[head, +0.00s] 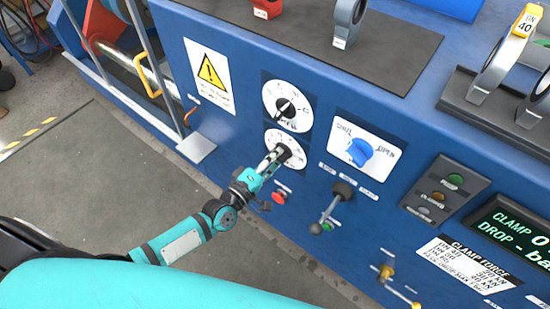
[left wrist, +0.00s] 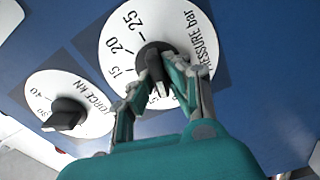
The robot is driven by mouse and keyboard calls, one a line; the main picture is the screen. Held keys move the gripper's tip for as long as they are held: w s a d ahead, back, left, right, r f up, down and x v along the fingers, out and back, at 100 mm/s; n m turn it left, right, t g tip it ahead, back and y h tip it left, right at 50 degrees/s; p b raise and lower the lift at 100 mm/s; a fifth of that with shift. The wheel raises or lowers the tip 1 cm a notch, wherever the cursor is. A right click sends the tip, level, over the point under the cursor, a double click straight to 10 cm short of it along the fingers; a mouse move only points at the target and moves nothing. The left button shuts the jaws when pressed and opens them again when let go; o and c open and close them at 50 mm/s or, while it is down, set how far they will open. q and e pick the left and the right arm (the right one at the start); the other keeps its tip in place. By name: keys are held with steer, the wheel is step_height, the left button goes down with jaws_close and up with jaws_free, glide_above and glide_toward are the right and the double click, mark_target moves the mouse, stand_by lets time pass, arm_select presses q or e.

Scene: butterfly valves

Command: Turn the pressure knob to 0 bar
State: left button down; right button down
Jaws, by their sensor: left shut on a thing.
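The pressure dial (left wrist: 118,48) is a round white plate marked "PRESSURE bar", with 15, 20 and 25 showing in the left wrist view. In the head view it is the lower of two white dials (head: 273,137). Its black knob (left wrist: 151,50) stands at the dial's middle. My left gripper (left wrist: 160,75) is shut on this knob, one finger on each side. In the head view the left gripper (head: 274,159) reaches the knob from the lower left. The fingers cover part of the scale and the knob's pointing end, so I cannot read its setting. My right gripper is not in view.
The force dial (head: 272,92), with its own black knob (left wrist: 65,116), sits close beside the pressure dial. Open floor lies left of the blue cabinet.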

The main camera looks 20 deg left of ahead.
arm_select(q)
steer(key=shift+f+n+b, duration=0.15)
steer(key=shift+n+b, duration=0.25)
steer(key=shift+n, duration=0.8)
steer(key=c, duration=1.3)
jaws_free()
steer(key=shift+c, duration=0.2)
steer(key=v, duration=1.2)
